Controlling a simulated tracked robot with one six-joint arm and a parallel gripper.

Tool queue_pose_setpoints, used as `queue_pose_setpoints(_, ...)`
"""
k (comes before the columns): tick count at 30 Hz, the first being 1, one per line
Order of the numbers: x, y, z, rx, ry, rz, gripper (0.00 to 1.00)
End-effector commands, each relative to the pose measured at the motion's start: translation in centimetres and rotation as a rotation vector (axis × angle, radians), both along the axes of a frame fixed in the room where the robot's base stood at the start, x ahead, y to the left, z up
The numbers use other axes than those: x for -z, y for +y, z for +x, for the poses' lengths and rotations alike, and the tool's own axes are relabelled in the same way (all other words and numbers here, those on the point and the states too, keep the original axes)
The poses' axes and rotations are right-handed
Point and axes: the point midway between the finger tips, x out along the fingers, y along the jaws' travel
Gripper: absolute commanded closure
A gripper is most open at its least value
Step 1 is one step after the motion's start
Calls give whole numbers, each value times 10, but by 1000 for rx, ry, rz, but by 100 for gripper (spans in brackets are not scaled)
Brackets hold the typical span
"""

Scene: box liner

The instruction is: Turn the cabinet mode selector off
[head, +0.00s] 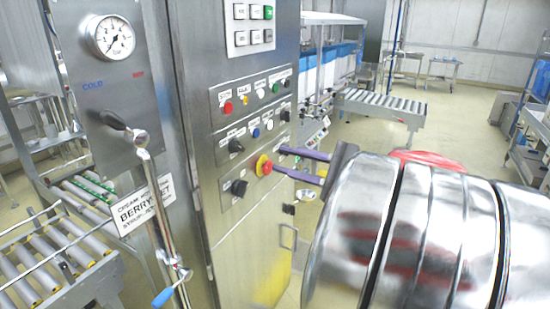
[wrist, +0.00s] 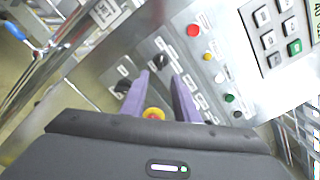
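The steel cabinet (head: 262,210) carries several small control panels. One black selector knob (head: 236,146) is on the middle panel, and another black knob (head: 239,187) is on the lower panel. Their labels are too small to read, so I cannot tell which is the mode selector. My gripper (head: 280,160) has two purple fingers, apart and empty, in front of the panels. In the wrist view, the middle-panel knob (wrist: 160,62) shows just beyond the gap between the fingertips (wrist: 160,77). The lower knob (wrist: 123,87) is left of the fingers.
A red-and-yellow emergency stop button (head: 263,165) is close to the fingers; it shows between them in the wrist view (wrist: 154,113). Push buttons (head: 228,107) are above. A pipe with a blue-handled valve (head: 162,297) stands left. Roller conveyors (head: 60,265) are at lower left.

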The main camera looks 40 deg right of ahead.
Motion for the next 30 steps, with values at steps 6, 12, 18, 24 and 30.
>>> queue_pose_setpoints(6,0,-7,-20,1,0,-1,72)
queue_pose_setpoints(12,0,-9,-25,0,0,-1,72)
queue_pose_setpoints(18,0,-9,-25,0,0,-1,72)
queue_pose_setpoints(24,0,-9,-24,0,0,-1,72)
queue_pose_setpoints(30,2,-7,-22,-7,7,-2,72)
